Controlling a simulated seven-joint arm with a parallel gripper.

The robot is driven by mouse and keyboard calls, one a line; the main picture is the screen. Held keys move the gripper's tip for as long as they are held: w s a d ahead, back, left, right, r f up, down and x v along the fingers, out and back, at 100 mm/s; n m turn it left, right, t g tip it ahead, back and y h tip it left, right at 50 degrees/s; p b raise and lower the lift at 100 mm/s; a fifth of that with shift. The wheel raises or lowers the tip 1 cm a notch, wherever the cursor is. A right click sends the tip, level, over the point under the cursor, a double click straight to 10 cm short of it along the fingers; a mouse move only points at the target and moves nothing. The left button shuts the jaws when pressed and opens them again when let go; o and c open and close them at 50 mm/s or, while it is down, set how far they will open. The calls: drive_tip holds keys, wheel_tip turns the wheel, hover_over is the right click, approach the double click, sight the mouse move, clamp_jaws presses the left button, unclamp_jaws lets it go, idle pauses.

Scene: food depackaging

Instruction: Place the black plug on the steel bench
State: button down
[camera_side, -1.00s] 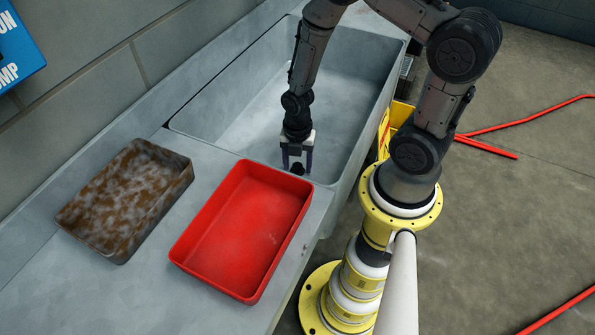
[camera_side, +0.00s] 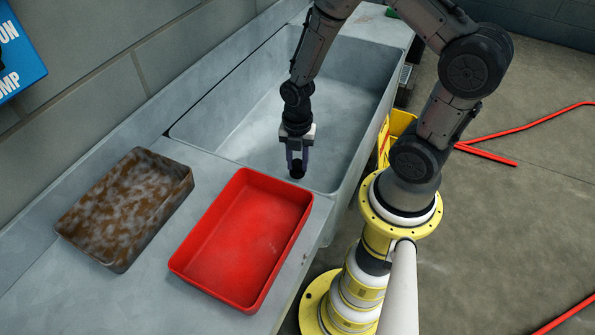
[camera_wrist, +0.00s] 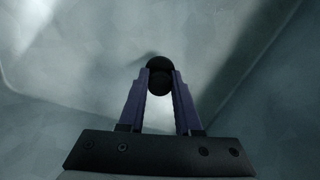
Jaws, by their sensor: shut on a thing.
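The black plug (camera_side: 297,172) is a small dark piece held between the fingertips of my gripper (camera_side: 297,164). In the wrist view the plug (camera_wrist: 159,68) shows as a round black shape at the ends of the purple fingers of my gripper (camera_wrist: 160,85). My gripper is shut on it and points down over the near end of the large grey sink basin. The steel bench (camera_side: 85,292) is the grey surface left of the basin. The plug appears to be above the basin floor; the exact height cannot be told.
A red tray (camera_side: 240,245) lies on the bench close to the basin's near edge. A brown, stained tray (camera_side: 125,205) lies left of it by the wall. Bare bench shows between the trays and in front of them. The sink basin (camera_side: 250,135) is empty apart from my gripper.

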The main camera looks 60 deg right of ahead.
sight(299, 162)
wheel_tip(299, 162, up, 5)
drive_tip(key=shift+r, duration=0.2)
drive_tip(key=shift+s+a, duration=0.1)
drive_tip(key=shift+s, duration=0.15)
drive_tip(key=s+a+r, duration=0.2)
drive_tip(key=a+r, duration=0.5)
drive_tip(key=r, duration=0.5)
drive_tip(key=s+a+r, duration=0.2)
drive_tip(key=a+r, duration=0.6)
drive_tip(key=r, duration=0.4)
drive_tip(key=w+a+f, duration=0.1)
drive_tip(key=w+f, duration=0.1)
drive_tip(key=w, duration=0.1)
drive_tip(key=w+a+f, duration=0.2)
drive_tip(key=w+f, duration=0.1)
drive_tip(key=w, duration=0.1)
drive_tip(key=w+a+f, duration=0.1)
drive_tip(key=w+f, duration=0.2)
drive_tip(key=w, duration=0.1)
drive_tip(key=shift+a, duration=0.4)
drive_tip(key=shift+w+a+f, duration=0.2)
drive_tip(key=shift+w+f, duration=0.35)
drive_tip(key=shift+f, duration=0.1)
drive_tip(key=shift+w+a+f, duration=0.1)
drive_tip(key=shift+w+f, duration=0.1)
drive_tip(key=shift+f, duration=1.55)
